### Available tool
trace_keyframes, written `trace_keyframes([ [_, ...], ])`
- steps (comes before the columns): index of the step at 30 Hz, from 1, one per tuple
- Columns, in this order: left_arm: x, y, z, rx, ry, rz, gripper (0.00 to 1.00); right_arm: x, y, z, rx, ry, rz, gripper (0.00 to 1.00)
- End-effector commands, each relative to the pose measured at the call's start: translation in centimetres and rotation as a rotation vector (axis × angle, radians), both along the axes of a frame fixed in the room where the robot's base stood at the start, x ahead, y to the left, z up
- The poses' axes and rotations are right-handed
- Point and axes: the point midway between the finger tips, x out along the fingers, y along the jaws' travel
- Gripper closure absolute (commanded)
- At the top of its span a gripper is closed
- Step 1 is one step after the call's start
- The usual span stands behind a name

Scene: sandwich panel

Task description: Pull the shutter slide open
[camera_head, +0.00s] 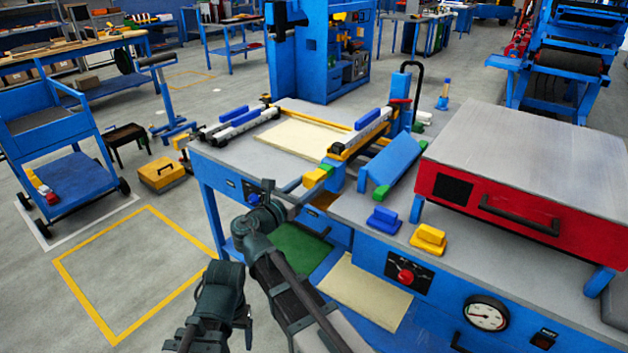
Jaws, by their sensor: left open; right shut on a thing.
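My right gripper (284,203) is at the front edge of the blue workbench, shut on a thin grey part that I take for the shutter slide (307,198). The jaws hide most of the part they hold, and I cannot tell how far the slide is out. A yellow and green block (316,178) lies just beyond it, at the near end of a yellow rail. My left gripper (242,319) is open and low in front of the bench, apart from it. Its fingers are small and dark.
The blue workbench (245,166) has a pale sheet (303,138) on top. A red box with a grey lid (540,165) stands at right. Floor at left is clear inside a yellow outline.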

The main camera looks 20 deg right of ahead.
Motion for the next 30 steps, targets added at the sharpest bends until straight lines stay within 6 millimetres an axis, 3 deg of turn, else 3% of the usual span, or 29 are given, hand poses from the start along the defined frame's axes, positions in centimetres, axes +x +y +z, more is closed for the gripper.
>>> trace_keyframes([
  [25,0.1,-0.1,0.0,0.000,0.000,-0.001,0.22,-1.6,2.1,0.0,0.001,0.001,0.002,0.76],
  [26,0.1,-0.1,0.0,0.000,0.000,-0.002,0.22,-1.5,2.0,0.0,0.001,0.001,0.002,0.40],
  [30,0.2,-0.2,0.0,0.000,0.000,-0.003,0.22,-1.6,2.2,0.0,0.000,0.000,0.004,0.14],
])
